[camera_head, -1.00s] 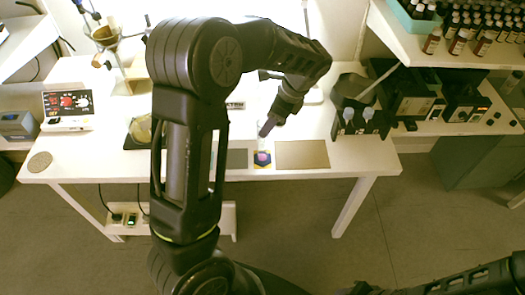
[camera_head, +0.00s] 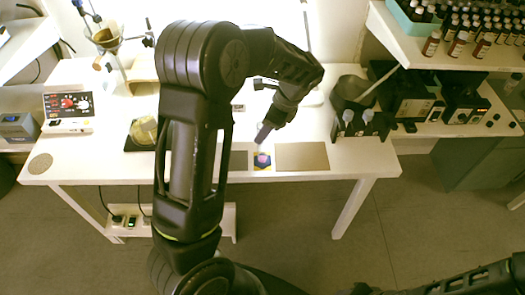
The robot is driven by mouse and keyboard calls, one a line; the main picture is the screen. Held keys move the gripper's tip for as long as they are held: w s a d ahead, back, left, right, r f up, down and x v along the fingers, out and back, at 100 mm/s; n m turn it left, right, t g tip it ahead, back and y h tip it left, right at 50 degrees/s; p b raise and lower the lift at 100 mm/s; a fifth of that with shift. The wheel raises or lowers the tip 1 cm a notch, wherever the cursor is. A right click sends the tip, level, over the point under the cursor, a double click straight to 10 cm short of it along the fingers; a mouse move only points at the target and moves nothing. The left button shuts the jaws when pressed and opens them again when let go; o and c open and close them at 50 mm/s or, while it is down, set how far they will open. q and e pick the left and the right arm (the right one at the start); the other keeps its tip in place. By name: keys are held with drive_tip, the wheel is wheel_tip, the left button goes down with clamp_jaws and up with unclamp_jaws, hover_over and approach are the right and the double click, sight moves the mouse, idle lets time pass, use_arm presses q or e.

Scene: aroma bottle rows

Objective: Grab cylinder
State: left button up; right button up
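A small pinkish thing (camera_head: 262,158), which may be the base of a clear cylinder, stands on a dark blue and yellow pad (camera_head: 262,166) near the front edge of the white table (camera_head: 100,160). Its upper part is too faint and too covered to make out. My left arm crosses the middle of the view, and my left gripper (camera_head: 264,133) points down just above the pinkish thing. Its fingers are too small and dark to tell whether they are open, shut or touching it. My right arm shows at the lower right, with its gripper out of view.
A tan plate (camera_head: 302,156) lies right of the pad. A black holder (camera_head: 360,118) stands further right. Brown bottles (camera_head: 457,42) fill the shelf at upper right. A round coaster (camera_head: 40,163) lies at front left.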

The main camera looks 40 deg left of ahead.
sight(262, 145)
use_arm(q)
drive_tip(key=p+x, duration=0.1)
drive_tip(key=x, duration=0.3)
drive_tip(key=shift+a+f, duration=0.25)
drive_tip(key=shift+f, duration=0.1)
clamp_jaws()
idle(0.6)
idle(0.3)
